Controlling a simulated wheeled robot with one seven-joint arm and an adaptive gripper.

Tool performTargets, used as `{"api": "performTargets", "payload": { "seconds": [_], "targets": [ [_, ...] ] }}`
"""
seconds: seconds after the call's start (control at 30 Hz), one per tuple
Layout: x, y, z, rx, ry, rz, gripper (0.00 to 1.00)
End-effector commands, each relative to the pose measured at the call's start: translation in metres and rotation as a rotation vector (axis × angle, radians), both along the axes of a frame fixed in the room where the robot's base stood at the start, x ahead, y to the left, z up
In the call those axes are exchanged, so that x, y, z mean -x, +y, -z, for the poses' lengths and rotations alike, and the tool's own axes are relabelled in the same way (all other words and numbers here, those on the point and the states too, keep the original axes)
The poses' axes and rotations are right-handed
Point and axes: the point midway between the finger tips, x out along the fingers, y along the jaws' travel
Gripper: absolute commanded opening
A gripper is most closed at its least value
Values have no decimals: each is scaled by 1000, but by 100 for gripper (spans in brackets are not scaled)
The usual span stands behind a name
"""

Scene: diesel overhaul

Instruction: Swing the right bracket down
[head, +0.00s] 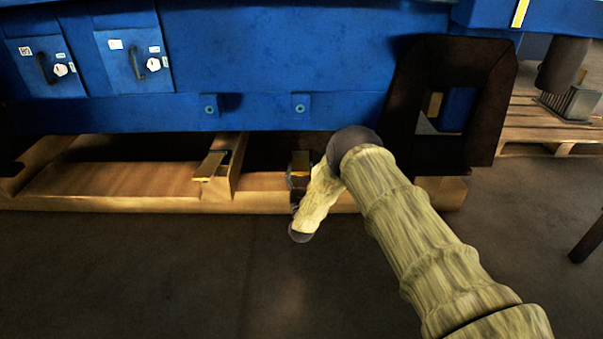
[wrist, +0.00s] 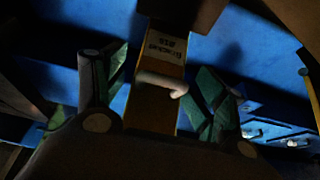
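The right bracket (head: 300,160) is a short yellowish bar below the blue housing, partly hidden by my wrist in the head view. In the wrist view the bracket (wrist: 160,100) fills the middle, with a printed label that seems to read "Bracket" and a white hooked handle (wrist: 163,82) on its face. My gripper (wrist: 161,78) is open, with one green-padded finger on each side of the bracket and handle. Gaps show between the fingers and the bracket. The left bracket (head: 211,165) juts out over the wooden base.
The blue housing (head: 250,112) stands above a wooden pallet base (head: 110,185). A dark square frame (head: 493,115) stands at its right, close to my arm. Another pallet (head: 540,125) lies at the far right. The floor in front is clear.

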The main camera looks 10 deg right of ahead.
Motion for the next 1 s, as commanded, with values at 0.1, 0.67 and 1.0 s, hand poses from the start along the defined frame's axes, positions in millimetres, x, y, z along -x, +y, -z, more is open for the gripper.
{"api": "performTargets", "payload": {
  "seconds": [0.1, 0.67, 1.0],
  "targets": [
    [-1, 2, -4, 0, -5, -2, 71],
    [40, 9, 16, 0, -1, -1, 71],
    [91, 19, 39, -1, 0, -1, 71]
  ]
}}
